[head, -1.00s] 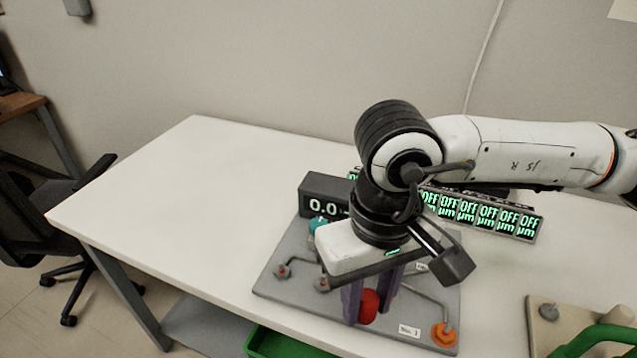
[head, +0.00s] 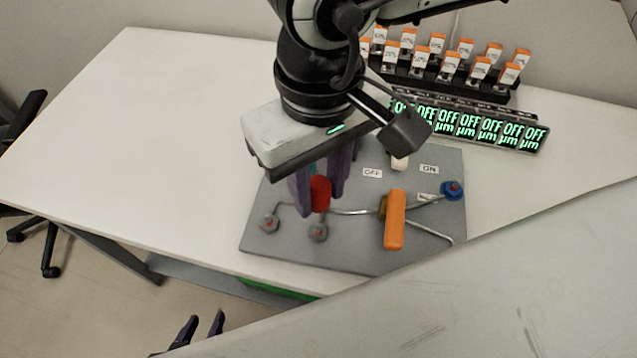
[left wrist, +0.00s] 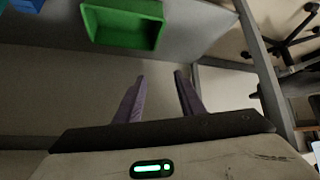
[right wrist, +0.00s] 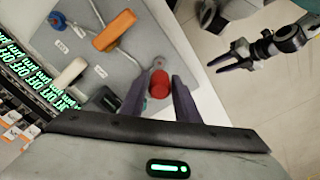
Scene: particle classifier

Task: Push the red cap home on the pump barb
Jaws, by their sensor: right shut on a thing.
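The red cap (head: 320,194) is between the fingers of my right gripper (head: 318,188), which is shut on it above the grey board (head: 350,258). The cap also shows between the fingers in the right wrist view (right wrist: 159,84). A thin metal tube (head: 352,212) runs from the orange-handled valve to the cap's lower end. The barb itself is hidden, and I cannot tell how far the cap sits on it. My left gripper (head: 203,328) is open and empty, low in front of the table; its spread fingers show in the left wrist view (left wrist: 160,95).
The orange handle (head: 395,220) stands right of the cap, with a blue fitting (head: 452,190) beyond. Displays reading OFF (head: 470,125) line the back. A green bin (left wrist: 125,22) is below. The table's left is clear.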

